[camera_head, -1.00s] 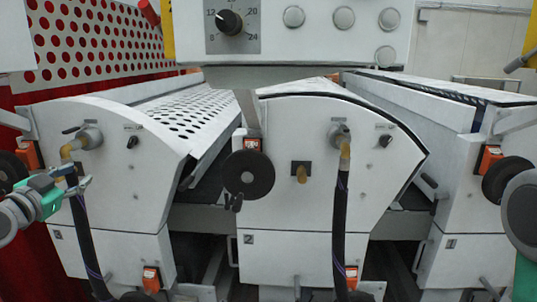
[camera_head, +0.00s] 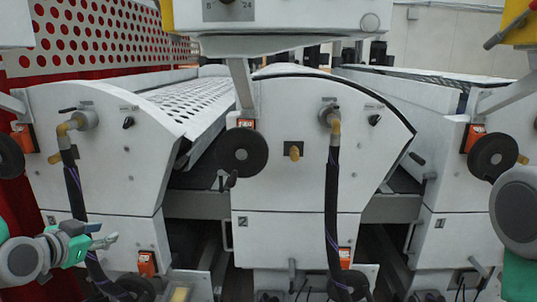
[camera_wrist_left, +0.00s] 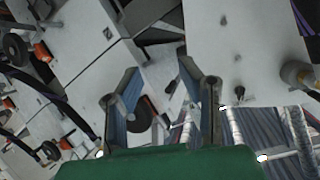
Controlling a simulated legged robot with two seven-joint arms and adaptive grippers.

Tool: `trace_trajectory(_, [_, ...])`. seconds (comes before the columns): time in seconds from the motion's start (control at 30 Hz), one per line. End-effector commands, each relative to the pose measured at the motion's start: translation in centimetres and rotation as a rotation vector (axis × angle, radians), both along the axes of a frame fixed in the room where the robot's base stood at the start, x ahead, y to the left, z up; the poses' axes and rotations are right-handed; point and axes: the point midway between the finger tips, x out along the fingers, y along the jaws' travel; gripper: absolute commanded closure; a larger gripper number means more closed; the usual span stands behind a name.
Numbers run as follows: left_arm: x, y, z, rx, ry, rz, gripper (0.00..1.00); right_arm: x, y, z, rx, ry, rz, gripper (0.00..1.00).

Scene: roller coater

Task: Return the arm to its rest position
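My left gripper (camera_head: 108,239) is at the lower left of the head view, in front of the left white machine unit (camera_head: 105,150) and below its hose fitting (camera_head: 84,120). In the left wrist view my left gripper (camera_wrist_left: 158,62) has its two fingers spread apart with nothing between them. Part of my right arm shows at the right edge of the head view; my right gripper is out of view.
Several white roller units stand side by side, the middle one (camera_head: 295,180) among them. Black hoses (camera_head: 331,205) hang in front, with a round black handwheel (camera_head: 242,149) and an orange switch (camera_head: 147,263).

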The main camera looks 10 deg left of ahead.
Motion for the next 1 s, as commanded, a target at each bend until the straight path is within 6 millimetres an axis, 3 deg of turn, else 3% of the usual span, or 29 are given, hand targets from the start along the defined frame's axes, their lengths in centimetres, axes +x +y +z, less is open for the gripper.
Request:
trace_trajectory(0.03, [-0.7, -1.4, -3.8, -0.014, 0.068, -0.006, 0.66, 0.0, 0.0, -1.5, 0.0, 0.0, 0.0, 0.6])
trace_trajectory(0.17, [-3.6, -5.1, -12.5, -0.081, 0.26, 0.005, 0.66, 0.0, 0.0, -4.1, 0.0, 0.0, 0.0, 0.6])
trace_trajectory(0.27, [-6.9, -7.9, -18.9, -0.126, 0.411, 0.029, 0.66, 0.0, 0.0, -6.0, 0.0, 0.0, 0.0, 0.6])
trace_trajectory(0.5, [-17.8, -13.7, -32.5, -0.196, 0.767, 0.12, 0.66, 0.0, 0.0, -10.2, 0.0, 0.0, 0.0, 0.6])
trace_trajectory(0.63, [-23.9, -16.0, -37.4, -0.208, 0.929, 0.179, 0.66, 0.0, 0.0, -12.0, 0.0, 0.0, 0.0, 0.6])
trace_trajectory(0.8, [-29.1, -17.5, -40.4, -0.21, 1.054, 0.236, 0.66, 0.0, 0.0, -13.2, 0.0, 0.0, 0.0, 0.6])
trace_trajectory(1.0, [-30.6, -17.9, -40.9, -0.21, 1.087, 0.254, 0.66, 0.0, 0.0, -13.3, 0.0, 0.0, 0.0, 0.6])
